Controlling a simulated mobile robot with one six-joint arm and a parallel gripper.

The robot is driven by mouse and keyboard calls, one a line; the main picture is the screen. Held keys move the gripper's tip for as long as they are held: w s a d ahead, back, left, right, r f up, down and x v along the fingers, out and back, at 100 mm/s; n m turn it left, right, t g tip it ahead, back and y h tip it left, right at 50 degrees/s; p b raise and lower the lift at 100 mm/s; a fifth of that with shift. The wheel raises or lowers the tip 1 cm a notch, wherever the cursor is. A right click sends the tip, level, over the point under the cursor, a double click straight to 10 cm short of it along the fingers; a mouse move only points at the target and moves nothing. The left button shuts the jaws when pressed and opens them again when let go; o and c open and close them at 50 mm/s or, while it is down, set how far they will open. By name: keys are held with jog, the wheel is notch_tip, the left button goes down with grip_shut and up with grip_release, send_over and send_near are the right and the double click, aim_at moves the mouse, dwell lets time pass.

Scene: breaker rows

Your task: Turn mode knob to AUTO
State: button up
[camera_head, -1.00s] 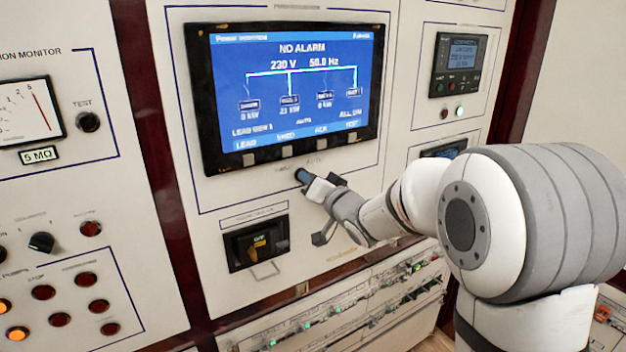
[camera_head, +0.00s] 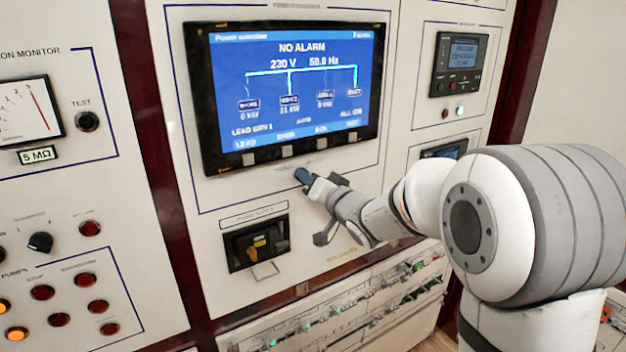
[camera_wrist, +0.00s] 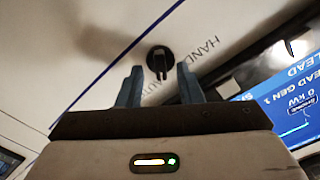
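The black mode knob (camera_wrist: 160,58) is on the pale panel in the wrist view, with a raised grip bar. In the head view my gripper (camera_head: 303,176) is at the panel below the screen and hides the knob. Which way the knob points is unclear.
The display screen (camera_head: 290,85) with its lower buttons is just above my gripper. A black breaker (camera_head: 257,243) with a yellow-orange handle lies below left. Rows of small breakers (camera_head: 330,310) with green lights run along the bottom.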

jog(key=b+v, duration=0.1)
jog(key=v, duration=0.6)
jog(key=shift+s+b, duration=0.2)
jog(key=shift+b, duration=0.2)
jog(key=shift+d, duration=0.2)
